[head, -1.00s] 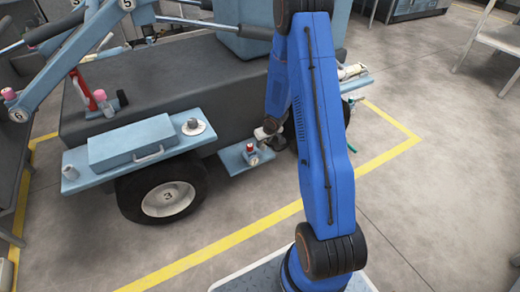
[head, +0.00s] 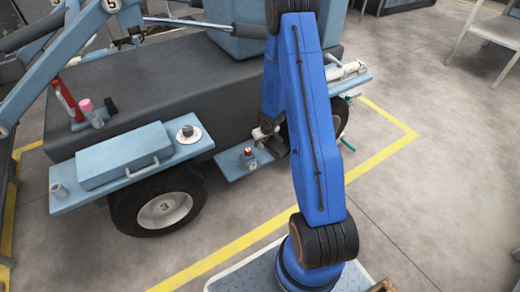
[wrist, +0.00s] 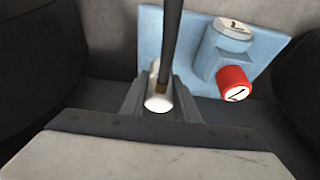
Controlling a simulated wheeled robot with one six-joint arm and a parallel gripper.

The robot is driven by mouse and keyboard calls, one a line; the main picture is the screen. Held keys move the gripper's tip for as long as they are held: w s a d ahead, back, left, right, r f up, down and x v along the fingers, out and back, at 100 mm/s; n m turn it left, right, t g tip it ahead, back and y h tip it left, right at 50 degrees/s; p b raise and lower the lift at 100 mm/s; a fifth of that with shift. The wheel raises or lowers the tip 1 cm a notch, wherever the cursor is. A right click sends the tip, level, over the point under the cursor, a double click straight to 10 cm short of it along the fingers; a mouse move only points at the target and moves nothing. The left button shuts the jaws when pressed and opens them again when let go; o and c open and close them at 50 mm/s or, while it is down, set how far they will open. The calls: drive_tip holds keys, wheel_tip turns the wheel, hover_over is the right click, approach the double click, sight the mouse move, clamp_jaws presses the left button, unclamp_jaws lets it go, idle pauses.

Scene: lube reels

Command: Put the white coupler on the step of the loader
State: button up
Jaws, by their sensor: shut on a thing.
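My gripper (wrist: 160,92) is shut on the white coupler (wrist: 158,103), whose pale round end shows between the jaws in the wrist view. The loader's step is a light blue plate (wrist: 185,50), beyond and to the right of the jaws. In the head view the step (head: 232,170) is low on the loader's side, between the wheels. My gripper (head: 268,139) is small and partly hidden there, close to the step's back right; the coupler cannot be made out.
Open floor (head: 430,210) lies to the right.

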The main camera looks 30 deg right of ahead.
drive_tip(key=shift+f, duration=2.45)
drive_tip(key=shift+f, duration=0.1)
drive_tip(key=o, duration=1.1)
drive_tip(key=shift+o, duration=0.2)
drive_tip(key=v, duration=1.2)
wheel_tip(320, 180, up, 30)
drive_tip(key=m+h, duration=0.1)
drive_tip(key=h, duration=0.2)
hover_over(261, 147)
drive_tip(key=s+a, duration=0.5)
drive_tip(key=s, duration=0.8)
drive_tip(key=s+a+r+y, duration=0.1)
drive_tip(key=s+a+r, duration=0.2)
drive_tip(key=s, duration=0.5)
drive_tip(key=s+a+r+y, duration=0.1)
drive_tip(key=s+a+r, duration=0.3)
drive_tip(key=s, duration=0.5)
drive_tip(key=s+a+r, duration=0.4)
drive_tip(key=s+a, duration=0.2)
drive_tip(key=s, duration=0.2)
drive_tip(key=shift+s+r+n+y, duration=0.25)
drive_tip(key=shift+s+n+y, duration=0.05)
drive_tip(key=shift+y, duration=0.1)
